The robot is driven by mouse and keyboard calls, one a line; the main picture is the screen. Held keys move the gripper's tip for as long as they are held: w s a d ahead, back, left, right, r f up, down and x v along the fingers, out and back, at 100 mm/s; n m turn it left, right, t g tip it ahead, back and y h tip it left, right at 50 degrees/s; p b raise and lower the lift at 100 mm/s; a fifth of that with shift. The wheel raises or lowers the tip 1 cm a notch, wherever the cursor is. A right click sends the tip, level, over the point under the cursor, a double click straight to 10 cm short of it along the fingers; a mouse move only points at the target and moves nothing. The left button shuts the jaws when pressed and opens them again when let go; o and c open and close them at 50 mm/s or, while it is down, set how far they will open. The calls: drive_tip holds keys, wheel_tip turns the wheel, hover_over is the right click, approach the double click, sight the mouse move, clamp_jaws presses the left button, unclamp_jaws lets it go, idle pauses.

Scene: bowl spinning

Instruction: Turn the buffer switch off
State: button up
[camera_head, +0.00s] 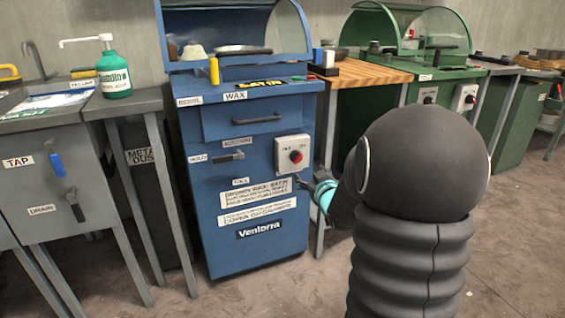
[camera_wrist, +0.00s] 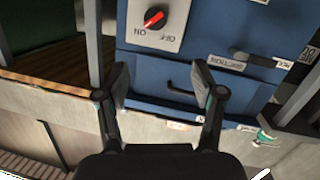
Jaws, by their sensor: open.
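The buffer switch is a red knob (camera_head: 295,156) on a white plate (camera_head: 285,147) on the front of the blue Ventorra machine (camera_head: 270,218). In the wrist view, which shows the scene upside down, the knob (camera_wrist: 154,18) is at the top edge on its plate with OFF and ON labels. Its red bar slants, one end towards ON. My gripper (camera_wrist: 163,82) is open and empty, its two fingers apart, not touching the knob. In the head view my gripper (camera_head: 311,182) is just below and right of the plate; my arm hides part of it.
A drawer handle (camera_head: 264,118) and a lever (camera_head: 229,157) are on the blue front, above and left of the plate. A green machine (camera_head: 430,92) with its own switch box (camera_head: 464,98) stands right. A sink cabinet (camera_head: 45,180) stands left. The floor in front is clear.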

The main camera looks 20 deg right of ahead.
sight(298, 160)
drive_tip(key=w+d+f, duration=0.1)
drive_tip(key=w, duration=0.4)
drive_tip(key=w+d+f+t+y, duration=0.1)
drive_tip(key=w, duration=0.4)
drive_tip(key=w+d+f+t, duration=0.1)
drive_tip(key=w, duration=0.4)
drive_tip(key=shift+w+f+n, duration=0.15)
drive_tip(key=shift+n, duration=0.15)
drive_tip(key=shift+c, duration=0.2)
drive_tip(key=c, duration=1.1)
